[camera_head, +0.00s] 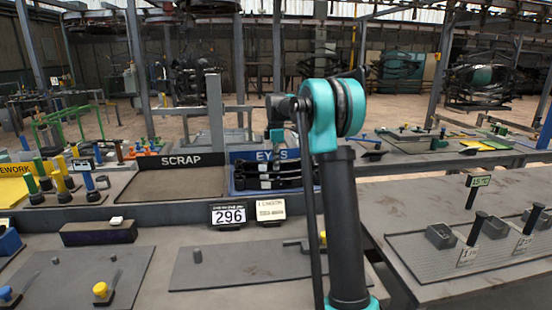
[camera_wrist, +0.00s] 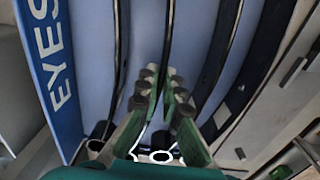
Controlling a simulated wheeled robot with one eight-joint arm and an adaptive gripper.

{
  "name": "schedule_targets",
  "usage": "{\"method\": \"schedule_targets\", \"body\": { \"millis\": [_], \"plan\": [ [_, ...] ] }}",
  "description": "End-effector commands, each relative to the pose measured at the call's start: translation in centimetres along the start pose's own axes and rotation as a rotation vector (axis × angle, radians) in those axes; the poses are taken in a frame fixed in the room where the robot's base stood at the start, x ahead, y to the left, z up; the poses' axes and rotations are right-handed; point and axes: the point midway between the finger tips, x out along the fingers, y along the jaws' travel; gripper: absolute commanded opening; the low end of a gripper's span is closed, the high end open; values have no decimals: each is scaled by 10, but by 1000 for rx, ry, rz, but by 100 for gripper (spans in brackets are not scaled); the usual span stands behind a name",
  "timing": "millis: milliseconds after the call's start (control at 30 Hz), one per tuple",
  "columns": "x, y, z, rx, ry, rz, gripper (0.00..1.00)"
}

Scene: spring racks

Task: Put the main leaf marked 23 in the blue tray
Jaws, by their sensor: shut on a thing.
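The blue tray, lettered EYES on its wall (camera_head: 240,157), stands at the middle of the bench; its wall also shows at the left of the wrist view (camera_wrist: 42,62). Several dark curved leaves (camera_head: 262,183) lie in it, and in the wrist view they run lengthwise. My gripper (camera_wrist: 163,80) is over the tray, its green fingers shut on one thin dark leaf (camera_wrist: 169,35) between the neighbouring leaves. I cannot read a 23 on this leaf. I cannot tell whether it touches the tray floor. In the head view my arm hides part of the tray.
A dark SCRAP tray (camera_head: 180,183) stands to the left of the blue tray. A card reading 296 (camera_head: 229,214) and another small sign (camera_head: 270,210) stand in front. Several coloured pegs stand at the left. A side bench (camera_head: 430,210) holds small fixtures at the right.

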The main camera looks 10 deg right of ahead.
Motion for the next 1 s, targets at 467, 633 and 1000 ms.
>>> {"method": "schedule_targets", "body": {
  "millis": [467,633,1000],
  "plan": [
    [14,0,0,0,0,0,0],
    [15,0,0,0,0,0,22],
    [13,0,0,0,0,0,27]
  ]
}}
